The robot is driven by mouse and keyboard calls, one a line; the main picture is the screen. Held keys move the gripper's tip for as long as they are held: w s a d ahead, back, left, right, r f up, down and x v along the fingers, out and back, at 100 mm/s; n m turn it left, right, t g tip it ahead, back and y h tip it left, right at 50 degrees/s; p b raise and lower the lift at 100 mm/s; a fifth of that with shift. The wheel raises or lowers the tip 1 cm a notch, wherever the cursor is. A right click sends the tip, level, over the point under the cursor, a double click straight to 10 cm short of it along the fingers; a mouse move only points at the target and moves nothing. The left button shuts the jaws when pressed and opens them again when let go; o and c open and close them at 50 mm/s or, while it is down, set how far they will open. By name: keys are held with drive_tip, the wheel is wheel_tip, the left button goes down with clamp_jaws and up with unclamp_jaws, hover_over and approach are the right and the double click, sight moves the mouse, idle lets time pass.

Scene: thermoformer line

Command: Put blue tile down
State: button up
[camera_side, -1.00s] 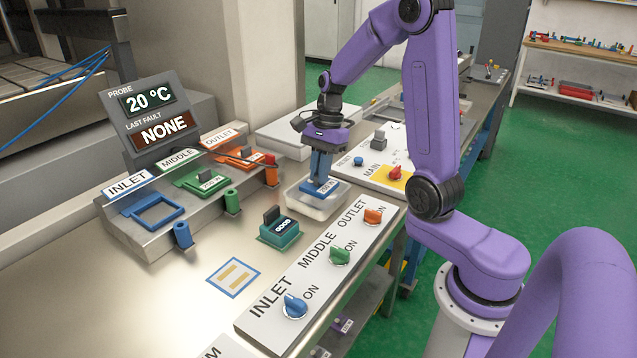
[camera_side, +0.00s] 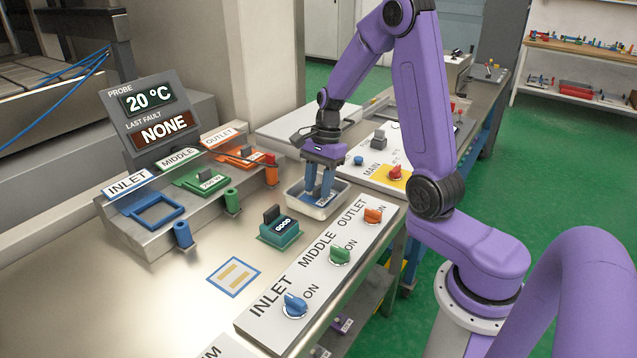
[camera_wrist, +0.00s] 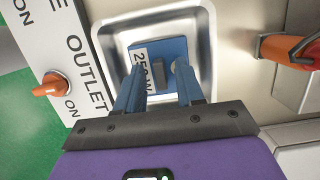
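The blue tile (camera_wrist: 163,50) lies in the metal tray (camera_wrist: 205,45) in the wrist view, with a white "250 W" label and a dark grip block on top. My gripper (camera_wrist: 159,69) is open, its two blue fingers apart on either side of the grip block. In the side view my gripper (camera_side: 319,192) points down into the tray (camera_side: 318,212), its fingers visibly separated. The tile is mostly hidden there by the fingers and the tray wall.
A green "GOOD" block (camera_side: 281,230) stands left of the tray. The switch panel (camera_side: 320,268) with inlet, middle and outlet knobs lies in front. A stepped fixture (camera_side: 150,240) holds an empty blue frame (camera_side: 153,211) and green and orange tiles. A blue-outlined square (camera_side: 233,277) is bare.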

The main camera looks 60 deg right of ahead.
drive_tip(key=v, duration=1.1)
drive_tip(key=s+a+n+h, duration=0.2)
drive_tip(key=s+a+n, duration=0.5)
drive_tip(key=a+n, duration=0.65)
drive_tip(key=s+a+f+n, duration=0.1)
drive_tip(key=s+f+n, duration=0.1)
drive_tip(key=s+n, duration=0.6)
drive_tip(key=s+a+f+n, duration=0.2)
drive_tip(key=s+n, duration=0.7)
drive_tip(key=shift+a, duration=0.15)
